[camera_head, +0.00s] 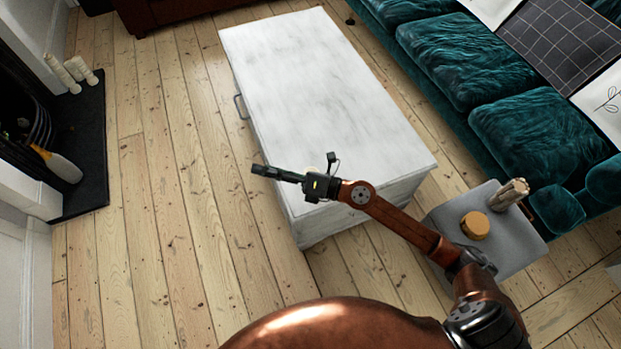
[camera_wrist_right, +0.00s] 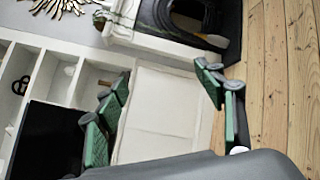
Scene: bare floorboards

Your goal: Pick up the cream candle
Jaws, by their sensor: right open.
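My right gripper (camera_head: 270,172) reaches over the near left edge of the white table (camera_head: 310,75), its fingers pointing left. In the right wrist view its two green fingers (camera_wrist_right: 165,105) stand apart, with nothing between them. A small pale cream patch (camera_head: 312,170) shows just behind the gripper's body and is mostly hidden; I cannot tell whether it is the candle. A cream, upright, bundled object (camera_head: 509,195) stands on the grey side table (camera_head: 490,238), to the right of my right arm. Cream column-like pieces (camera_head: 75,72) stand on the dark hearth at the far left. My left gripper is out of view.
A teal sofa (camera_head: 465,62) runs along the right. A round orange-tan object (camera_head: 475,225) sits on the side table, close to my right arm. The fireplace and its dark hearth (camera_head: 85,140) are at left. Bare floorboards (camera_head: 165,180) lie between hearth and white table.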

